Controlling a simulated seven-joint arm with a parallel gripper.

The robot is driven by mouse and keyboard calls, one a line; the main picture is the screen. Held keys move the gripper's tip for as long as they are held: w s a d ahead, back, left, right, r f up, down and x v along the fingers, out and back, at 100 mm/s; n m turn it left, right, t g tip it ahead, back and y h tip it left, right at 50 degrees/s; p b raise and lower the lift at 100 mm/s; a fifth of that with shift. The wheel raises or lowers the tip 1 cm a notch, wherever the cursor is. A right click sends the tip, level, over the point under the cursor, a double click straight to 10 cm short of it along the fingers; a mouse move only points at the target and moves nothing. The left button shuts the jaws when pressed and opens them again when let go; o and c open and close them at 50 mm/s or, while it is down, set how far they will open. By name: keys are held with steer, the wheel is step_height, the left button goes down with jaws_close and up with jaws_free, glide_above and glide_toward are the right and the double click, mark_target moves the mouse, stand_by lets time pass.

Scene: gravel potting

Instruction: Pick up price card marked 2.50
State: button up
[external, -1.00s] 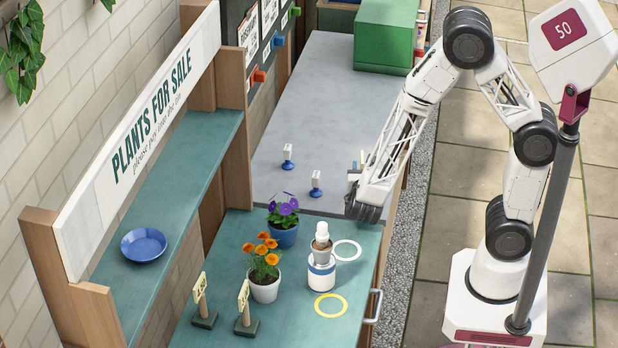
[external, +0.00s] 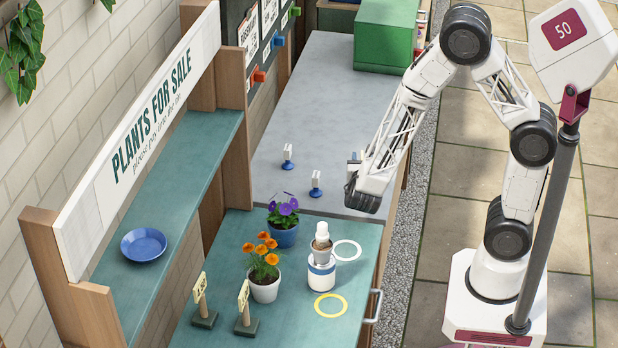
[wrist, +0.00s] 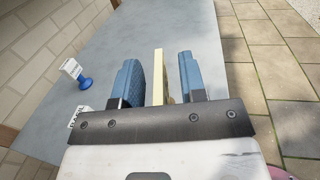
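In the wrist view, my gripper (wrist: 158,58) has its two blue fingers apart. A thin cream upright piece (wrist: 158,76), possibly a price card seen edge-on, stands between them with a gap to the right finger; no marking on it can be read. In the external view, my gripper (external: 353,165) is over the grey counter and mostly hidden by my arm. Two small white cards on blue bases, one farther back (external: 288,154) and one nearer (external: 316,181), stand to its left. Two cream cards on green bases (external: 200,292) (external: 243,297) stand at front left. I cannot read 2.50 on any.
Orange flowers (external: 262,262), purple flowers (external: 283,212) and a white-and-blue jar (external: 321,272) stand on the green counter. Yellow (external: 318,309) and white (external: 336,254) rings lie beside them. A blue plate (external: 144,244) is on the shelf. A green box (external: 385,37) stands at the back.

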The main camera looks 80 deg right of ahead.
jaws_close()
steer(key=shift+r, duration=0.15)
stand_by(0.6)
steer(key=shift+r, duration=1.35)
steer(key=shift+s+a+r, duration=0.1)
steer(key=shift+s+r, duration=0.1)
steer(key=shift+r, duration=0.15)
steer(key=s+a, duration=0.3)
steer(key=s, duration=0.4)
steer(key=s+a+r, duration=0.1)
steer(key=s+a, duration=0.1)
steer(key=s, duration=0.5)
steer(key=shift+s+a+r, duration=0.15)
steer(key=shift+s+a, duration=0.05)
steer(key=shift+a, duration=0.2)
